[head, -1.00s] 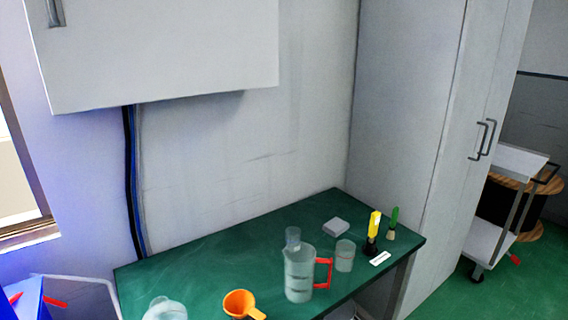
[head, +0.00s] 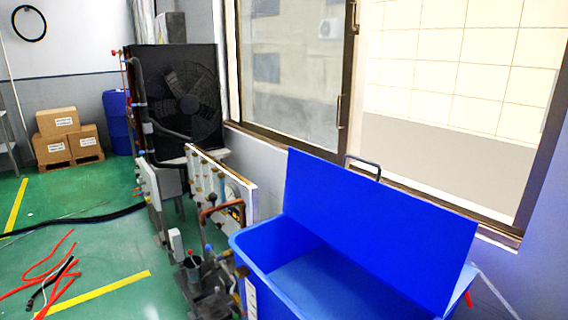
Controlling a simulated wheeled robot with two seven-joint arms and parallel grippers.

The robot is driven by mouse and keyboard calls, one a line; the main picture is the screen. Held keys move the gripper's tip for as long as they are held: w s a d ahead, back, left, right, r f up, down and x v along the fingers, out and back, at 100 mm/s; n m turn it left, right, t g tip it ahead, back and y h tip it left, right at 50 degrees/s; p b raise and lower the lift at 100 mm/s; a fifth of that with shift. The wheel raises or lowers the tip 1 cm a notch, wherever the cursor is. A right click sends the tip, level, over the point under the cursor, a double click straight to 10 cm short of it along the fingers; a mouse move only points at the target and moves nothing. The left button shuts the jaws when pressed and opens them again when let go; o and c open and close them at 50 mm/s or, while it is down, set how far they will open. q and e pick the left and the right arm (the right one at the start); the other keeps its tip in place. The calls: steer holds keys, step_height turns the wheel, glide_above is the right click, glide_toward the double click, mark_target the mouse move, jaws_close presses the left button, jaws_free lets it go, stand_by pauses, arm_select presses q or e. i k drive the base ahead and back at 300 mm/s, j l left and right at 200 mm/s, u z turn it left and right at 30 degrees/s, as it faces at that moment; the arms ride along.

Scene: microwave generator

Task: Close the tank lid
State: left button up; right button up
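A blue tank (head: 262,252) stands at the lower right of the head view, below the window. Its flat blue lid (head: 375,225) is raised and leans back toward the window, so the tank's opening shows. A dark handle (head: 362,166) sticks up behind the lid's upper edge. The tank's lower part is cut off by the bottom of the view. Neither of my grippers is in view.
A unit with a large black fan (head: 182,92) and a panel with pipes and valves (head: 222,186) stand left of the tank. Red and black hoses (head: 55,272) lie on the green floor at the left. Cardboard boxes (head: 68,140) stand on a pallet at the back left.

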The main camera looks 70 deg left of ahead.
mark_target(421, 247)
steer(key=u, duration=1.8)
steer(key=l+u, duration=0.25)
steer(key=i+l, duration=0.05)
steer(key=l, duration=0.05)
